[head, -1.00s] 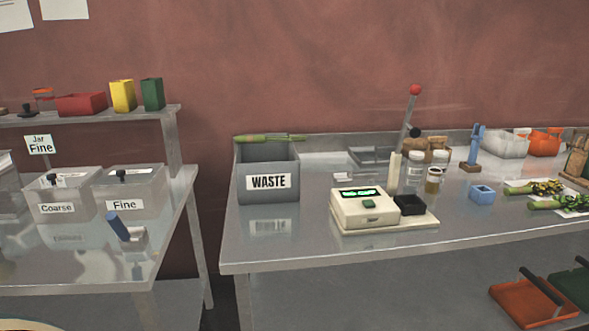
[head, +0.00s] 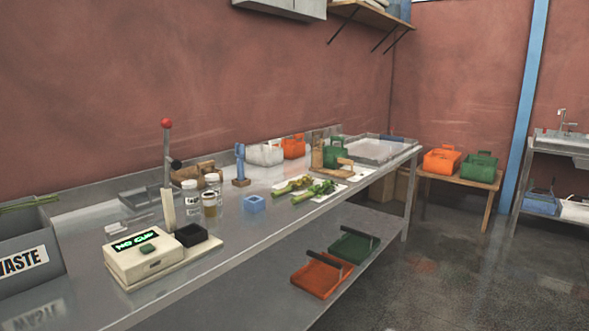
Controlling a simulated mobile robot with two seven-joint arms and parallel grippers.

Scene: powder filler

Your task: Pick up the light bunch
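Two bunches with green stems lie side by side on white sheets on the metal workbench (head: 240,237) in the head view. The left bunch (head: 293,185) looks paler, yellowish green. The right bunch (head: 316,190) looks darker green. They are small at this distance, so I cannot be sure which is the light one. Neither of my grippers shows in the view.
Orange (head: 322,275) and green (head: 353,244) trays sit on the shelf below. Floor at right is clear.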

